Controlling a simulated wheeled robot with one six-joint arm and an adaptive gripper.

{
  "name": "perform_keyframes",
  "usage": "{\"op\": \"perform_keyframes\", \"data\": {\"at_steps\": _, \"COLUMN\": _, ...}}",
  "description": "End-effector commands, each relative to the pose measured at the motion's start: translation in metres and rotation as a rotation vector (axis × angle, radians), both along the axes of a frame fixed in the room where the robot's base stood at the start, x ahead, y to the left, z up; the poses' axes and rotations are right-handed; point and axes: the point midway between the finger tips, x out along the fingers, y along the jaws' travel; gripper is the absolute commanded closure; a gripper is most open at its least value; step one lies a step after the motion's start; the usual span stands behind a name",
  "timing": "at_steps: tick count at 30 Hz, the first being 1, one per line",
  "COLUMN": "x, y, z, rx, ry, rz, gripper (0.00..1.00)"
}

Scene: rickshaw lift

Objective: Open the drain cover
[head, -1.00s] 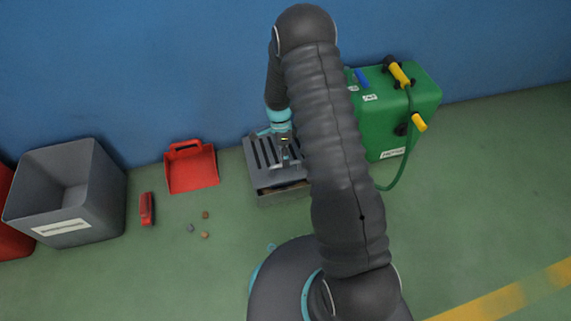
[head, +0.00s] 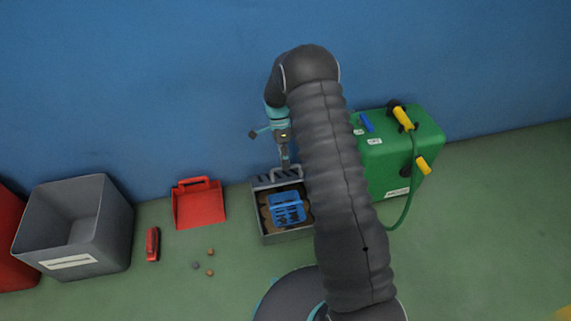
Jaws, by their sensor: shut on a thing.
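The drain (head: 262,222) is a grey box on the floor by the wall, partly behind my arm. Its slotted grey cover (head: 263,182) stands tilted up at the back edge, seen nearly edge-on. My gripper (head: 285,163) is shut on the cover's handle at its upper edge. The drain is open at the top and shows a blue basket (head: 286,207) with brown matter around it. The right side of the drain and cover is hidden by my arm.
A green tank (head: 400,150) with a yellow-handled hose stands to the right. A red dustpan (head: 198,205), a red brush (head: 152,244), small debris (head: 210,272) and a grey bin (head: 75,230) lie to the left. The blue wall is close behind.

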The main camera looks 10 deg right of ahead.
Motion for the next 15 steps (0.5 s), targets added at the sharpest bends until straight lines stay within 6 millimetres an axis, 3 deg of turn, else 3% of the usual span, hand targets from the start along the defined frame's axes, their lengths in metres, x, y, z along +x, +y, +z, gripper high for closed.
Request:
{"op": "perform_keyframes", "data": {"at_steps": 1, "x": 0.0072, "y": 0.0004, "z": -0.0076, "rx": 0.001, "ry": -0.026, "rz": 0.002, "gripper": 1.0}}
{"op": "perform_keyframes", "data": {"at_steps": 13, "x": 0.0078, "y": -0.0015, "z": -0.0079, "rx": 0.003, "ry": -0.025, "rz": -0.004, "gripper": 1.0}}
{"op": "perform_keyframes", "data": {"at_steps": 14, "x": 0.0078, "y": -0.0016, "z": -0.008, "rx": 0.002, "ry": -0.026, "rz": -0.004, "gripper": 0.64}}
{"op": "perform_keyframes", "data": {"at_steps": 15, "x": 0.0078, "y": -0.0017, "z": -0.008, "rx": 0.002, "ry": -0.025, "rz": -0.004, "gripper": 0.59}}
